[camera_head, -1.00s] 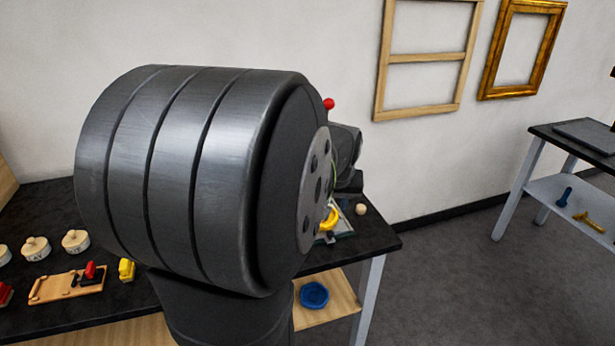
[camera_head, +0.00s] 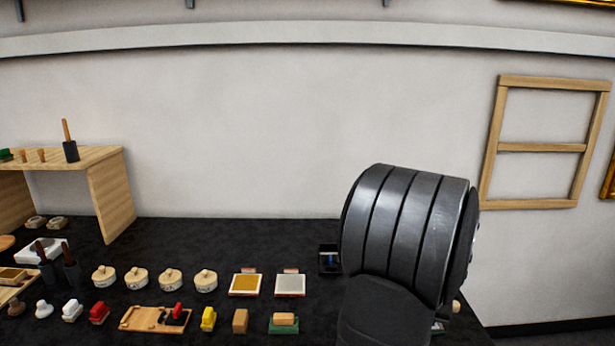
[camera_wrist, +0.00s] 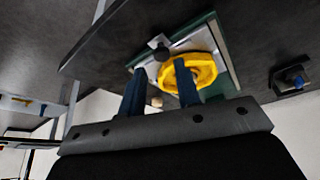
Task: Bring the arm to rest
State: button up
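My arm (camera_head: 405,235) stands at the right of the bench in the head view and hides my gripper there. A yellow ring-shaped thing (camera_wrist: 205,64) lies behind the right finger, over a green-edged board with a pale top (camera_wrist: 228,50). I cannot tell whether the finger touches the ring. A small dark knob (camera_wrist: 162,53) shows near the fingertips.
The black bench (camera_head: 200,240) holds lidded pots (camera_head: 137,278), a gold pad (camera_head: 245,284), a silver pad (camera_head: 290,284), a wooden board (camera_head: 150,318) and small coloured blocks. A wooden shelf (camera_head: 112,195) stands at left. An empty wooden frame (camera_head: 490,150) hangs on the wall.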

jog(key=shift+x, duration=2.15)
jog(key=shift+o, duration=0.4)
jog(key=o, duration=1.4)
jog(key=r, duration=0.3)
jog(key=shift+w+d+r+n, duration=0.15)
jog(key=shift+w+d+n, duration=0.1)
jog(key=shift+w+n, duration=0.15)
jog(key=shift+o, duration=0.3)
notch_tip(320, 180, up, 11)
jog(key=n+y, duration=0.1)
jog(key=n, duration=0.2)
jog(key=shift+n+t, duration=0.3)
jog(key=shift+y, duration=0.3)
jog(key=x, duration=0.9)
jog(key=shift+w, duration=0.25)
